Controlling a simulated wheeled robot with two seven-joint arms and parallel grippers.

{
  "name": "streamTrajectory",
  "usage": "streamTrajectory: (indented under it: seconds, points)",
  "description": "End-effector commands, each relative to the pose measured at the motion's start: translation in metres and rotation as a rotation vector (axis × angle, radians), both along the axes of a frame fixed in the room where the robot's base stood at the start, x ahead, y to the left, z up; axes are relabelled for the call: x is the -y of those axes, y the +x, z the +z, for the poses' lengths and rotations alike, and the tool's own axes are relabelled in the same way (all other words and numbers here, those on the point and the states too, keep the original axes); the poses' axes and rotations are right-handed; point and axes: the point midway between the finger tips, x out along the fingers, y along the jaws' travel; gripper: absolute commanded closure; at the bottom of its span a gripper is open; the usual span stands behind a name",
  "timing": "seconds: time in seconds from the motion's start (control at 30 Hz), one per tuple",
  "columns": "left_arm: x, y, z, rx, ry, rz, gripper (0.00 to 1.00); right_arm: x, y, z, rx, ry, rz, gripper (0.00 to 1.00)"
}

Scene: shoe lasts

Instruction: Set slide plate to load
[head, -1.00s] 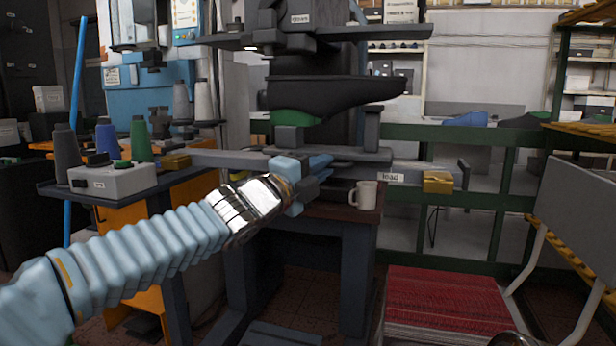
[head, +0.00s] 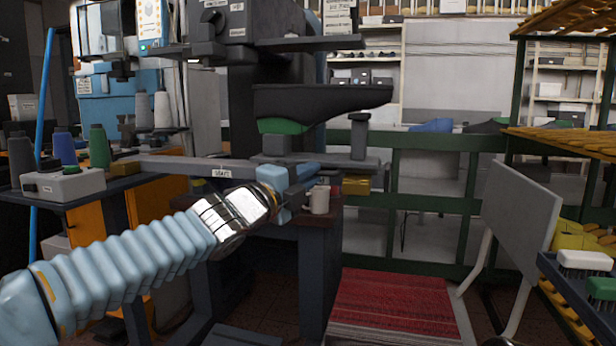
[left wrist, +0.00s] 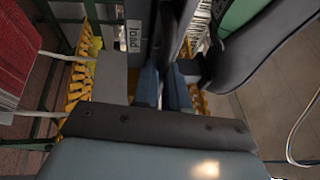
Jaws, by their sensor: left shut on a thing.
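The grey slide plate (head: 345,166) lies on a long horizontal rail (head: 190,168) under the press. It carries a black shoe last (head: 325,100) with a green patch, and an upright post (head: 359,138). My left gripper (head: 291,190) is at the plate's front edge, shut on what appears to be its handle; the fingers cover most of it. The blue fingers also show in the left wrist view (left wrist: 163,88). The "load" label (left wrist: 133,35) is clear in the wrist view, close to the fingers. Another white label (head: 221,173) shows on the rail's left part. My right gripper is out of view.
A yellow end block (head: 356,184) sits at the rail's right end. A white mug (head: 319,200) stands close below my left gripper. The press (head: 255,60) is above. A red stack (head: 390,302) and a grey-backed chair (head: 505,215) stand at the right.

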Motion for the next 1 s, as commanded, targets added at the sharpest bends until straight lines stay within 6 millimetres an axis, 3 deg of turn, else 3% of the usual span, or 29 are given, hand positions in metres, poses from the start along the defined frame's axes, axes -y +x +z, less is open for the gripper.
streamTrajectory:
  seconds: [0.13, 0.17, 0.33, 0.67, 0.77, 1.0]
  points:
    - [0.006, -0.003, -0.002, -0.002, 0.002, -0.012, 1.00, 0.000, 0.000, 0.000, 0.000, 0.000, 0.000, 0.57]
    - [0.006, -0.003, -0.002, -0.002, 0.002, -0.012, 0.86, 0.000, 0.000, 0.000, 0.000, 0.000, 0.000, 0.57]
    - [0.005, -0.002, -0.001, -0.002, 0.001, -0.010, 0.62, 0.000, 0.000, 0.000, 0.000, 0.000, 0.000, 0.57]
    - [0.000, -0.004, -0.001, 0.000, 0.000, -0.005, 0.62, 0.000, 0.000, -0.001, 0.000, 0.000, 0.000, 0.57]
    - [-0.009, -0.014, -0.004, 0.001, 0.000, -0.004, 0.62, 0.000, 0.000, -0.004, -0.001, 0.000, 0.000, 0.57]
    - [-0.046, -0.057, -0.012, 0.002, 0.002, -0.004, 0.62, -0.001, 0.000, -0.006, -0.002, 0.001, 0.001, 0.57]
